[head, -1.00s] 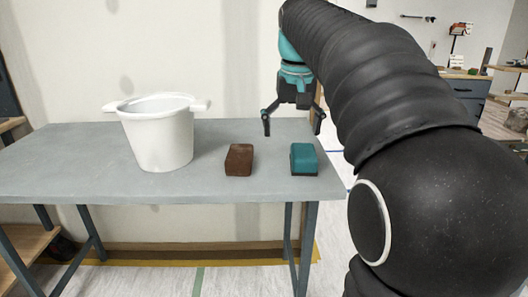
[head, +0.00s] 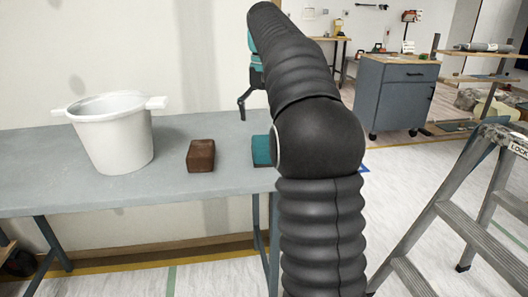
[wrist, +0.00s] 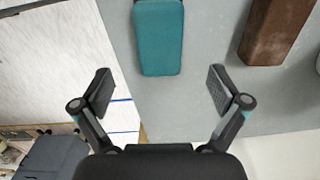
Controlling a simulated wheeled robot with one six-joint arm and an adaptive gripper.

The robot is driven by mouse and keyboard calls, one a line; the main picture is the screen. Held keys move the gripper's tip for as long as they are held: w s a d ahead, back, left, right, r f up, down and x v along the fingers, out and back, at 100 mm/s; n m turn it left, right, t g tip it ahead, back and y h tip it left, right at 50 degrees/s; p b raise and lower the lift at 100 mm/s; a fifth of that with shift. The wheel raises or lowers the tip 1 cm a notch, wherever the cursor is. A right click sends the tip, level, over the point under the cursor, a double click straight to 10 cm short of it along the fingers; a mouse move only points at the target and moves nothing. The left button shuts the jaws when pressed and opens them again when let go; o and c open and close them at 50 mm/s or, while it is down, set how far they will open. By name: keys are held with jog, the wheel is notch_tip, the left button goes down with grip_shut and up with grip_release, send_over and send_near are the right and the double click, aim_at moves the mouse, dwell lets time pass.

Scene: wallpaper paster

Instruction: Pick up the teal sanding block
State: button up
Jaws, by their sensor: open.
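The teal sanding block (head: 262,150) lies near the right end of the grey table, partly hidden behind my arm in the head view. In the wrist view the teal block (wrist: 159,38) is at the top centre, beyond the fingertips and apart from them. My gripper (wrist: 160,88) is open and empty, with its fingers spread wider than the block. In the head view one finger of my gripper (head: 243,106) shows above the table behind the block; the rest is hidden by my arm.
A white bucket (head: 112,140) stands on the table (head: 50,180) further left. A stepladder (head: 465,215) stands at the right. A grey cabinet (head: 395,97) is behind.

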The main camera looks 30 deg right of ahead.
jog(key=shift+w+d+f+b, duration=0.1)
jog(key=shift+f+b, duration=0.8)
jog(key=shift+f, duration=3.4)
jog(key=c, duration=1.3)
